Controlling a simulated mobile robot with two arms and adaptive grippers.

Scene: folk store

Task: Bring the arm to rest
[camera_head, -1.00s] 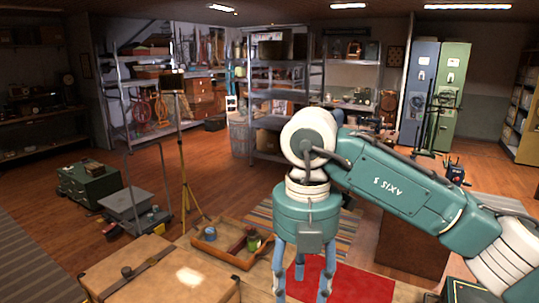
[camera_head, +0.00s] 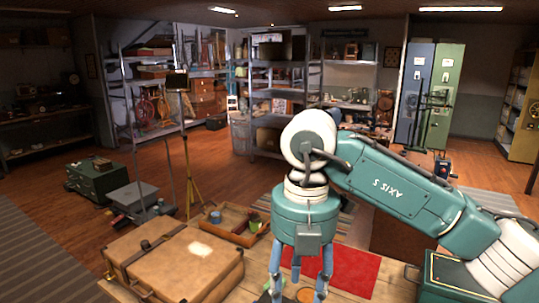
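My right arm comes in from the right, teal and white, with "AXIS 5" on one link. It bends at a white joint, and my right gripper (camera_head: 299,284) hangs straight down from it. Its blue-grey fingers are spread apart, with nothing seen held between them. The fingertips are at the bottom edge of the picture, in front of a wooden table top (camera_head: 345,297) and a red mat (camera_head: 345,268). Whether they touch anything cannot be told. My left gripper is not in view.
A brown suitcase (camera_head: 195,265) and a wooden tray (camera_head: 238,238) with small pots lie left of my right gripper. An orange round thing (camera_head: 305,295) is partly cut off below it. A tripod (camera_head: 188,165), green box (camera_head: 98,180) and trolley (camera_head: 135,195) stand beyond. Open floor lies behind.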

